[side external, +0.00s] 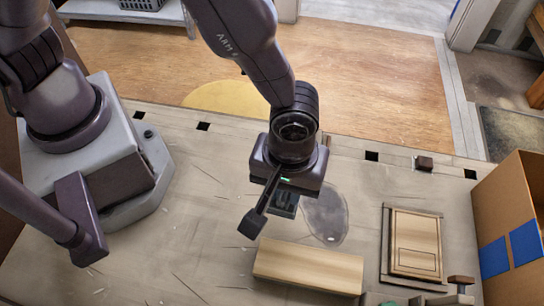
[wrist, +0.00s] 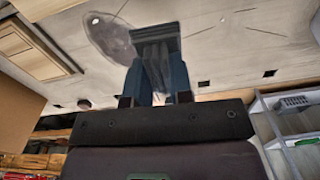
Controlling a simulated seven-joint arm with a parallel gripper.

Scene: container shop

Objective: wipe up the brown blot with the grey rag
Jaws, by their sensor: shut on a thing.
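The blot (side external: 325,215) is a dull grey-brown patch on the worktop, right of my gripper (side external: 284,203) in the side view. It also shows in the wrist view (wrist: 108,38), left of the fingers. My gripper points down and is shut on the grey rag (wrist: 156,45), a dark grey folded cloth between the two fingertips. In the wrist view the rag overlaps the blot's near edge. I cannot tell whether the rag touches the worktop. In the side view the rag is mostly hidden by the gripper.
A pale wooden block (side external: 308,267) lies just in front of the blot. A framed wooden panel (side external: 415,245) lies to its right, and a cardboard box (side external: 520,215) with blue tape stands at the right edge. The worktop (side external: 190,230) left of the gripper is largely clear.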

